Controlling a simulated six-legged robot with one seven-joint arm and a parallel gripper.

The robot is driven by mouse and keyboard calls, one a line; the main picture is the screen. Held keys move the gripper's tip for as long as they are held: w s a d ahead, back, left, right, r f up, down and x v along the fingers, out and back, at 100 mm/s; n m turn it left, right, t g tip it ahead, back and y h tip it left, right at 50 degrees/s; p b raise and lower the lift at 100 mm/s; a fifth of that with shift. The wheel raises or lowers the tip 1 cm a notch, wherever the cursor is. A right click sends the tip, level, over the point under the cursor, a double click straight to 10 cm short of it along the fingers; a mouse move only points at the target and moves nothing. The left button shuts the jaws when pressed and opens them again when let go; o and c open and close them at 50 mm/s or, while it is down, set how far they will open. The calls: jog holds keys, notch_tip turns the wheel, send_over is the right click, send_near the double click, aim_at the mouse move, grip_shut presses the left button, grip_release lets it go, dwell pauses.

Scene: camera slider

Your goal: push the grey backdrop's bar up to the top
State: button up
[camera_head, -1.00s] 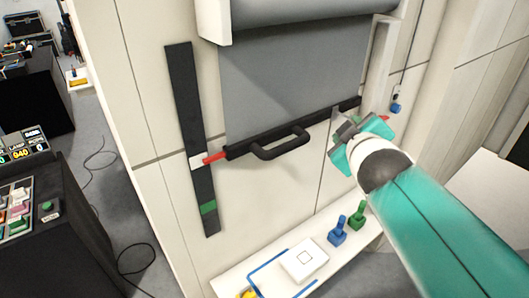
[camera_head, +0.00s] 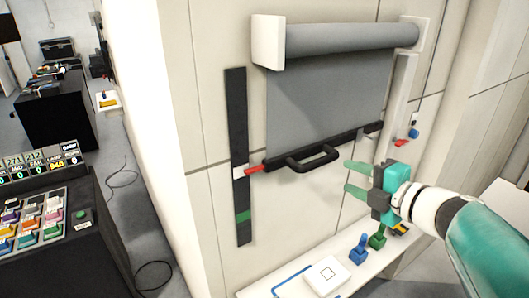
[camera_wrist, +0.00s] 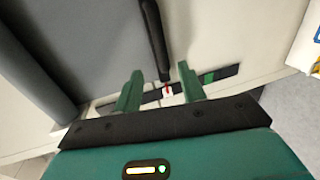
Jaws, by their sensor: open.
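The grey backdrop (camera_head: 325,95) hangs from a roller (camera_head: 350,38) on the wall. Its black bar (camera_head: 345,143) runs along the lower edge, with a black handle (camera_head: 314,160) on its front. A red pointer (camera_head: 257,169) at the bar's left end is beside a white mark on the black vertical strip (camera_head: 236,120), above a green mark (camera_head: 243,217). My gripper (camera_head: 358,178) is open and empty, below and right of the handle, apart from the bar. In the wrist view, the bar (camera_wrist: 154,40) appears beyond my open fingers (camera_wrist: 160,92).
A white shelf (camera_head: 300,272) below holds a white box (camera_head: 326,274), a blue object (camera_head: 359,249) and a green object (camera_head: 377,236). A dark console with coloured buttons (camera_head: 35,220) stands at left. The wall below the bar is clear.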

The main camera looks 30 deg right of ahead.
aim_at(321, 163)
jog(key=x, duration=1.2)
jog(key=shift+d, duration=0.35)
grip_shut()
